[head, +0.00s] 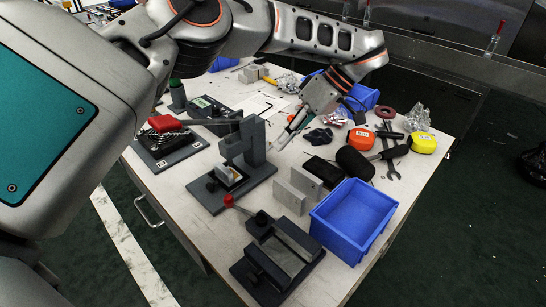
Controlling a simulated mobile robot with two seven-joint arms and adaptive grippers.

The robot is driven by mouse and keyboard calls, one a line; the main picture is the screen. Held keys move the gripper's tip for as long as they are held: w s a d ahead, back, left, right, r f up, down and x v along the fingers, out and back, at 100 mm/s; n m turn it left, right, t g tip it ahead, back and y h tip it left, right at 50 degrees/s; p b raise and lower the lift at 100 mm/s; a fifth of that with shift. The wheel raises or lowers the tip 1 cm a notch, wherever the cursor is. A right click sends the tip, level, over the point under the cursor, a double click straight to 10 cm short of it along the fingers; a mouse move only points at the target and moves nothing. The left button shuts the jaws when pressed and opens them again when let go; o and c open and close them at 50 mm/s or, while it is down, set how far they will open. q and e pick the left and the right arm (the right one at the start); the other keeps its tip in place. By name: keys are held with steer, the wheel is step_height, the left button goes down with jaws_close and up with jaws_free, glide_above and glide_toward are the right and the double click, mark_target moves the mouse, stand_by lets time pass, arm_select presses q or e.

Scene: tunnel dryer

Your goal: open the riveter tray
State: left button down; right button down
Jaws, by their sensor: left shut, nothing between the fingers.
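A dark grey press-like device, probably the riveter (256,143), stands on a flat base near the middle of the table. A small light-coloured piece in a holder, possibly its tray (229,176), sits low at its front; I cannot tell how far it is pulled out. My left arm reaches over the table from the upper left. My left gripper (279,143) points down beside the right side of the device, shut and empty. It is close to the device, but I cannot tell whether it touches. My right gripper is out of view.
A clamp-like fixture (279,257) with a red-knobbed lever stands at the front. A blue bin (353,218) and grey metal blocks (297,190) are right of the device. Tape measures (361,139), wrenches and dark tools crowd the right. A red-topped device (166,133) stands left.

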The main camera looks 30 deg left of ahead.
mark_target(259, 175)
arm_select(q)
steer(key=x, duration=0.8)
steer(key=shift+s+a, duration=0.2)
steer(key=shift+s, duration=0.1)
steer(key=shift+s+a+f, duration=0.15)
steer(key=shift+a+f, duration=0.15)
steer(key=shift+f, duration=0.1)
